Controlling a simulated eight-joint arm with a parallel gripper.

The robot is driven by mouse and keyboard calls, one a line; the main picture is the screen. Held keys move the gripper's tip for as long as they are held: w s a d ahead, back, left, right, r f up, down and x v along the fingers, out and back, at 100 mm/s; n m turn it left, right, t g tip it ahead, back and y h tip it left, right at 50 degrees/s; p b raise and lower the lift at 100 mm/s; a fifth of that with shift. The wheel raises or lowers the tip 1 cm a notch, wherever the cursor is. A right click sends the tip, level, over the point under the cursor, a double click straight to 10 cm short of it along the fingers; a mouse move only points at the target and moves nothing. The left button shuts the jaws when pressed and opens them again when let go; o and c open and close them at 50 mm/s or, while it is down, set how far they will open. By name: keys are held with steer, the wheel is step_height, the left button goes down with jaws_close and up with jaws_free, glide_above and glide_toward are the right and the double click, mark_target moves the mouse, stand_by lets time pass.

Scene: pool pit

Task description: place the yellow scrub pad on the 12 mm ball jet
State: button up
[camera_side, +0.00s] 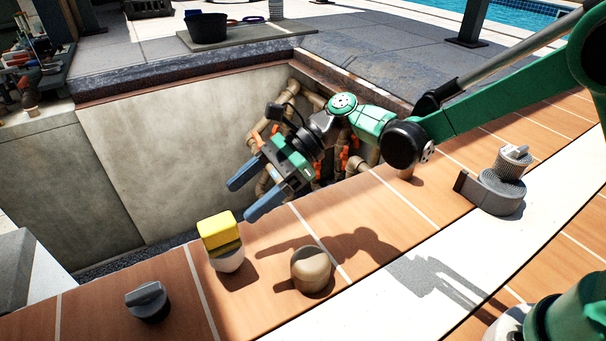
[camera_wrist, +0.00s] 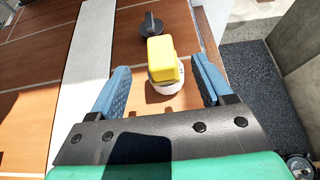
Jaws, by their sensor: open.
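The yellow scrub pad (camera_side: 220,231) sits on top of a white rounded fitting (camera_side: 229,262), which looks like a ball jet; I cannot read its size. A darker layer shows along the pad's lower edge. In the wrist view the pad (camera_wrist: 163,59) appears between the fingertips, with the white fitting (camera_wrist: 165,87) partly showing below it. My gripper (camera_side: 241,200) has blue fingers spread apart and empty. In the side view it is above and to the right of the pad, apart from it.
A tan fitting (camera_side: 311,270) stands right of the pad, and a dark grey knobbed fitting (camera_side: 148,300) to the left. A grey valve (camera_side: 497,182) stands at the right. The open pit (camera_side: 150,150), with pipes (camera_side: 350,150), lies behind the tiled ledge.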

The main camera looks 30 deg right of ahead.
steer(key=s+d+r+n+t+h, duration=0.1)
steer(key=s+d+n+t+h, duration=0.2)
steer(key=d+n+h, duration=0.3)
steer(key=s+d+r+n+t+h, duration=0.2)
steer(key=s+d+n+t+h, duration=0.2)
steer(key=d+n, duration=0.8)
steer(key=s+d+h, duration=0.2)
steer(key=d, duration=0.1)
steer(key=shift+s+d, duration=0.15)
steer(key=shift+d, duration=0.15)
